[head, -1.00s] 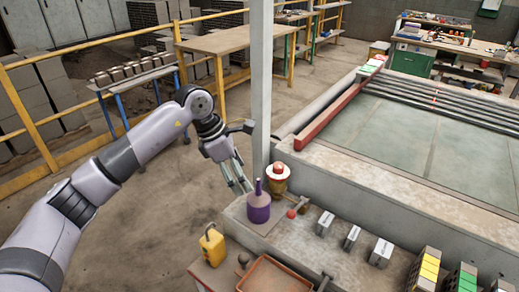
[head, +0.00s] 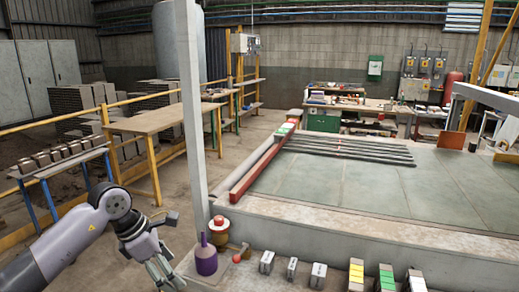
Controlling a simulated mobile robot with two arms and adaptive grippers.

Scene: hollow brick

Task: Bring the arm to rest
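My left arm comes in from the lower left of the head view. Its gripper (head: 166,272) points down and to the right, with its fingers apart and nothing seen between them. It hangs just left of a purple bottle (head: 206,260) that stands on the ledge, with a small gap between them in the picture. My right arm and gripper are not in view.
A grey post (head: 190,110) rises close behind the gripper. A red-topped round object (head: 220,226), a red-headed tool (head: 238,257) and several small blocks (head: 291,268) are on the ledge. A wooden table (head: 160,121) and yellow railing (head: 55,121) stand left. Floor is open between.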

